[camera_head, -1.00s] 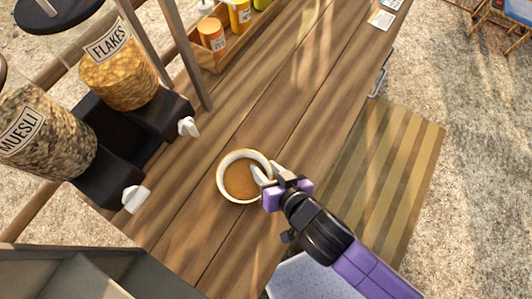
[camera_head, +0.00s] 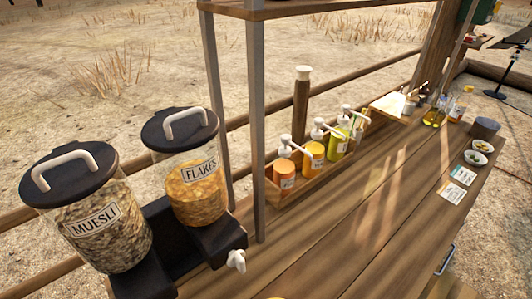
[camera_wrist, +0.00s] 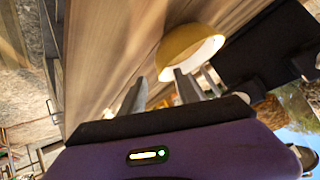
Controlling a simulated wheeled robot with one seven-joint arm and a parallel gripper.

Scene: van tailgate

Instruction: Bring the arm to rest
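My gripper (camera_wrist: 168,82) shows in the wrist view with its pale fingers apart, nothing seen between them. A round bowl (camera_wrist: 182,48), yellowish outside with a bright white rim, lies just beyond the fingertips on the wooden counter. I cannot tell whether a finger touches it. The head view now shows neither my arm nor my gripper; only a small orange sliver, unclear, shows at its bottom edge.
The wooden counter (camera_head: 345,240) is clear along its middle. Muesli (camera_head: 100,225) and flakes (camera_head: 190,190) dispensers stand at the left. A wooden rack (camera_head: 305,190) holds pump bottles. Cards (camera_head: 452,192) and small bowls (camera_head: 480,147) lie at the right. Metal posts (camera_head: 256,130) carry a shelf.

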